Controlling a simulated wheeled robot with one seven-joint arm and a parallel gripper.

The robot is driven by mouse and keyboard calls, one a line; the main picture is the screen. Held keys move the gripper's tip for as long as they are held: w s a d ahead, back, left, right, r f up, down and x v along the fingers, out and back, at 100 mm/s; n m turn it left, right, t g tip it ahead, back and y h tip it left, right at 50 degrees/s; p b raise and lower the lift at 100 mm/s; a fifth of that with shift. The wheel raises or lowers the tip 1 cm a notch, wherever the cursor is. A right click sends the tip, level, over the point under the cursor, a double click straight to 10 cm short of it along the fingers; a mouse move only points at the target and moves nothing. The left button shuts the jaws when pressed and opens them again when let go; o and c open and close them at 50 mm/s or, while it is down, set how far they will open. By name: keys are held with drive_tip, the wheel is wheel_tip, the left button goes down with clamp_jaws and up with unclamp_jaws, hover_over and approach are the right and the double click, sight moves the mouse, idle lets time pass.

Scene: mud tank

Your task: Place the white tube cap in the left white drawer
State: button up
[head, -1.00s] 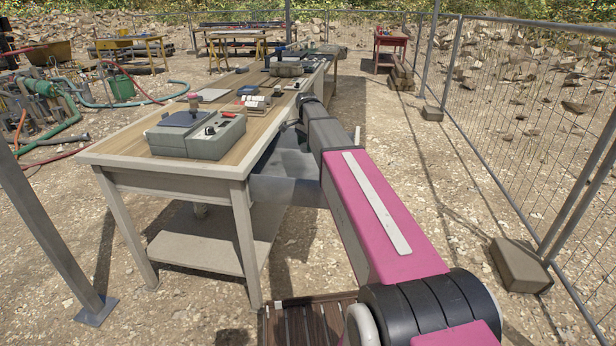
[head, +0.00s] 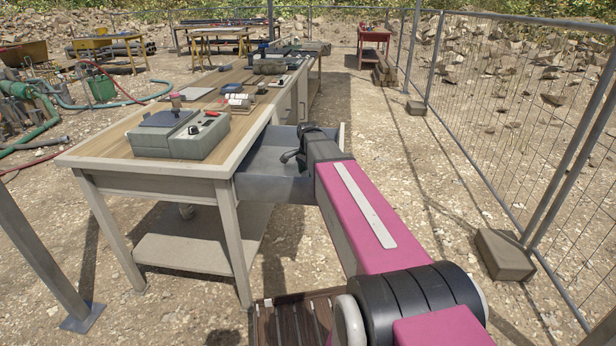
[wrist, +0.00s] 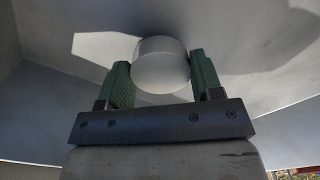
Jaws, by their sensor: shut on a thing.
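The white tube cap (wrist: 161,66) is a short, pale, rounded cylinder in the wrist view. My gripper (wrist: 161,82) is shut on it, with one green finger pad on each side. Grey-white walls and a floor of an open drawer surround the cap in that view. In the head view the open drawer (head: 272,188) sticks out from the right side of the workbench, and my arm reaches over it. I cannot tell whether the cap touches the drawer floor.
The workbench (head: 93,158) carries a grey instrument box (head: 178,134) near its front corner, with several small items farther back. A wire fence (head: 520,110) runs along the right, with a concrete block (head: 505,254) at its foot. Gravel ground between bench and fence is mostly clear.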

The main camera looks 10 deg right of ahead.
drive_tip(key=shift+f, duration=0.65)
drive_tip(key=o, duration=0.9)
drive_tip(key=shift+f, duration=0.15)
wheel_tip(320, 180, up, 12)
drive_tip(key=shift+r, duration=0.15)
